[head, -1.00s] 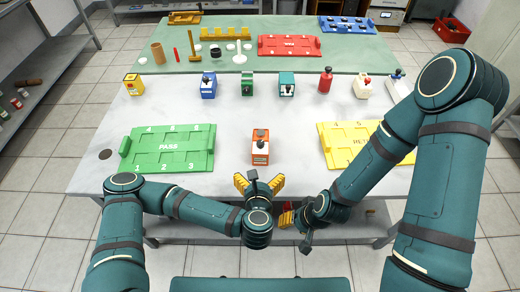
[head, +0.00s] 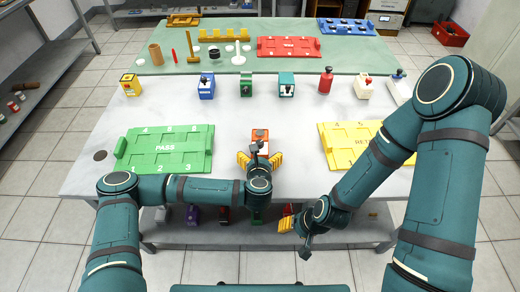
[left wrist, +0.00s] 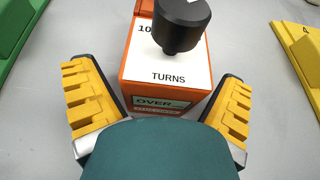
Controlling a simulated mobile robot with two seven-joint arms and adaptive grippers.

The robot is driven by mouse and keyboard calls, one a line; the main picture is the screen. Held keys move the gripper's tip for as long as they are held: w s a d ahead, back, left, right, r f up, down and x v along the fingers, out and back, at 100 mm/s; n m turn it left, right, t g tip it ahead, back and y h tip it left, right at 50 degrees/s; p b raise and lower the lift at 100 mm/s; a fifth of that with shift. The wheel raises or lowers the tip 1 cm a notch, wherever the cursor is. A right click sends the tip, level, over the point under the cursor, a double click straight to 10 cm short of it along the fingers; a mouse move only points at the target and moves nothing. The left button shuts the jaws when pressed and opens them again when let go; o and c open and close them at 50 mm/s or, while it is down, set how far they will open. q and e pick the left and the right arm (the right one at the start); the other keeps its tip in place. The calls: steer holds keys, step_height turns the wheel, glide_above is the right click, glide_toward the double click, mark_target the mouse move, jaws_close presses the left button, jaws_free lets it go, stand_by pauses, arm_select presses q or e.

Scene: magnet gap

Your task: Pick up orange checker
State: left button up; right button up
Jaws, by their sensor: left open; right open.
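The orange checker (head: 260,134) is a small orange box with a white top and a black knob, standing on the white table at its front middle. In the left wrist view the orange checker (left wrist: 168,68) shows "TURNS" on its top and "OVER" on its front. My left gripper (head: 260,160) is open, with its yellow fingers on either side of the checker's near end, apart from it. The fingers also show in the left wrist view (left wrist: 158,100). My right gripper (head: 287,224) is open and empty, low beyond the table's front edge.
A green PASS tray (head: 165,150) lies to the left and a yellow tray (head: 350,160) to the right. A row of coloured checkers, including a blue one (head: 206,86) and a teal one (head: 286,84), stands behind. The table between is clear.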

mark_target(260, 142)
arm_select(q)
steer(key=c, duration=1.4)
step_height(260, 142, up, 10)
steer(key=p, duration=0.3)
steer(key=shift+r, duration=0.1)
steer(key=shift+w+f+b, duration=0.1)
steer(key=shift+f+b, duration=1.85)
steer(key=shift+f, duration=2.75)
